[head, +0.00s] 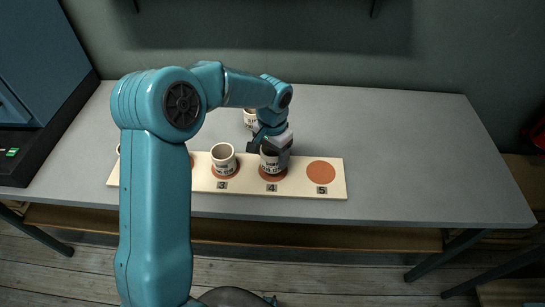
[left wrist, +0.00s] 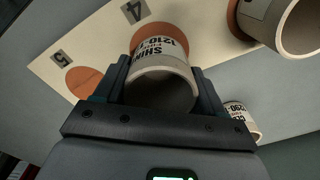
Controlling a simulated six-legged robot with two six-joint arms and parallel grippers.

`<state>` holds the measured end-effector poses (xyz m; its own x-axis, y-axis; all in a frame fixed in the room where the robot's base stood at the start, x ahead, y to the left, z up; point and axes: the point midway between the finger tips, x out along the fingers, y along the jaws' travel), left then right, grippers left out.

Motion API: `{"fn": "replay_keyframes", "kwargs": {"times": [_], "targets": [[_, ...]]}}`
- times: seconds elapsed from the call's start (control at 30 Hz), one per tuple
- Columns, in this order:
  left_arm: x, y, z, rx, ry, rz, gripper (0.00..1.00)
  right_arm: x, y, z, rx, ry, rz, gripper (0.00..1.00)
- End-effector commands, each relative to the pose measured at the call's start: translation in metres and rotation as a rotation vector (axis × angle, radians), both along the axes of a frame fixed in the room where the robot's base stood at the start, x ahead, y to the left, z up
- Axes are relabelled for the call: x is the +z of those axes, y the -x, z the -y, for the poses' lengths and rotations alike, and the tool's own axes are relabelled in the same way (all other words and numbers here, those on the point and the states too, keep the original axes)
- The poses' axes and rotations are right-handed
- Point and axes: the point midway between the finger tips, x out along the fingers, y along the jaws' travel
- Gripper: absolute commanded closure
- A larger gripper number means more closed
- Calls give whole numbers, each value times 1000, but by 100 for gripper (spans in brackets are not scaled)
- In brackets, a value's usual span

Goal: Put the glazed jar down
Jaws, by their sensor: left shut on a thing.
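My left gripper (head: 272,146) is shut on a pale jar with black lettering (head: 270,163), at the orange spot marked 4 (head: 282,176) on the cream board (head: 334,191). In the left wrist view the left gripper (left wrist: 163,90) has one finger on each side of this jar (left wrist: 160,62), its mouth toward the camera. The jar looks upright, its base over spot 4; I cannot tell whether it touches the board. My arm partly hides it in the head view. My right gripper is not in view.
A similar jar (head: 223,158) stands on spot 3, left of the held one. Another jar (head: 249,118) stands on the grey table (head: 410,140) behind the board. Spot 5 (head: 321,172) is bare. The table's right side is clear. My arm hides the board's left part.

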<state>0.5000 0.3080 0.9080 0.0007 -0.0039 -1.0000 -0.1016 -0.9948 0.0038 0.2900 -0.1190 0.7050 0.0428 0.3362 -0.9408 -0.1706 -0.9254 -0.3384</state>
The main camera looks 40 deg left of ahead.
Motion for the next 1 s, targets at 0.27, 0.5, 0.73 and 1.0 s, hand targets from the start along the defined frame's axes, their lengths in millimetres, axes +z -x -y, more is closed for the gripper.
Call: {"fn": "replay_keyframes", "kwargs": {"times": [0.27,0.5,0.73,1.0], "targets": [[-19,0,0,-1,-1,2,66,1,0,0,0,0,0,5],[-23,0,0,-1,-1,2,66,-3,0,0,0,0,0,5],[-22,0,0,-1,0,1,5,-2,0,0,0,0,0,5],[-14,-1,0,0,-1,3,5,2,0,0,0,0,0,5]]}}
